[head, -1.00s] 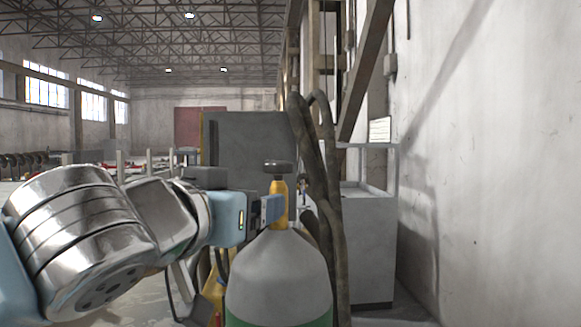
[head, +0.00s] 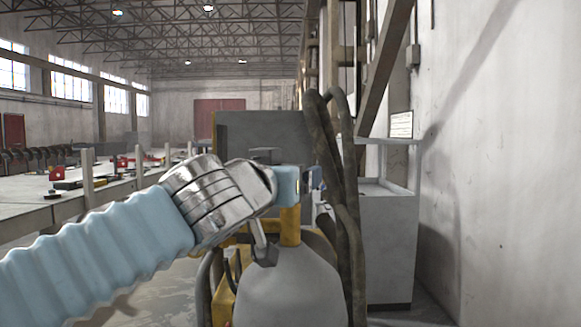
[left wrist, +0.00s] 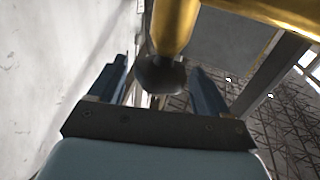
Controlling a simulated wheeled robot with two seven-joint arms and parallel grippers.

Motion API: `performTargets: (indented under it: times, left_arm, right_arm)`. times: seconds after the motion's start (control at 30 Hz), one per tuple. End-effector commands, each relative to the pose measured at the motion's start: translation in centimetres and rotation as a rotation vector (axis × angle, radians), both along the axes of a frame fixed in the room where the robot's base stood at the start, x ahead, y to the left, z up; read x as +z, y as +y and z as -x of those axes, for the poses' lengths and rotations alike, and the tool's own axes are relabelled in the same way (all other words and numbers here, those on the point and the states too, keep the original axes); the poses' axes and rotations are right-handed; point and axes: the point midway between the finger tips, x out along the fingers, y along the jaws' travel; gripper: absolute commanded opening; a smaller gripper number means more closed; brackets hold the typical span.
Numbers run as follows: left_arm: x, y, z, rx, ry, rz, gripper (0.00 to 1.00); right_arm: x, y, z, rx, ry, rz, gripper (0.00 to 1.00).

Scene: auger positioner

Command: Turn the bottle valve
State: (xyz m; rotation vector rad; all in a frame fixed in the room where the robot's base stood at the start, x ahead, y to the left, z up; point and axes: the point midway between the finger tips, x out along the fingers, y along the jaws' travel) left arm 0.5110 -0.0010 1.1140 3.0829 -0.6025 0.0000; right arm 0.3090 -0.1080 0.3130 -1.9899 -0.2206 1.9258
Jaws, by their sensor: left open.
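The gas bottle (head: 285,290) stands upright in the head view, with a grey body and a yellow neck (head: 290,228). My left gripper (head: 312,178) is at the height of the bottle's top. In the left wrist view, the two blue fingers of the left gripper (left wrist: 158,66) are spread apart. The dark knob (left wrist: 160,76) on its yellow stem (left wrist: 175,28) appears between them. I see no clear contact of either finger with it. My right gripper is not in view.
Thick brown hoses (head: 335,165) hang just right of the bottle. A grey cabinet (head: 387,240) stands behind them, beside the wall (head: 500,170). A large grey box (head: 240,133) is behind the bottle. A long table (head: 40,212) with small items is at the left.

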Motion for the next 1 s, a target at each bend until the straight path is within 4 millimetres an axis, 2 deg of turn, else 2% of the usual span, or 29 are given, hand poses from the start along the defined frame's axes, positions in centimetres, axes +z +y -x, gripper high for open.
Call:
performTargets:
  times: [0.1,0.4,0.73,1.0]
  left_arm:
    - [0.01,-0.30,-0.73,0.000,0.001,0.000,0.77]
    - [-0.07,-0.35,-0.89,0.000,0.000,0.000,0.76]
    - [0.06,-0.33,-0.84,0.000,-0.002,0.001,0.25]
    - [0.05,-0.37,-0.77,0.024,-0.007,0.002,0.25]
  right_arm:
    - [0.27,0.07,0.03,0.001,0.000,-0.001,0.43]
    - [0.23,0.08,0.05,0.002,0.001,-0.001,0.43]
    - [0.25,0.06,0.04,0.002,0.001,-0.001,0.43]
    - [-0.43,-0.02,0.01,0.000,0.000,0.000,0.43]
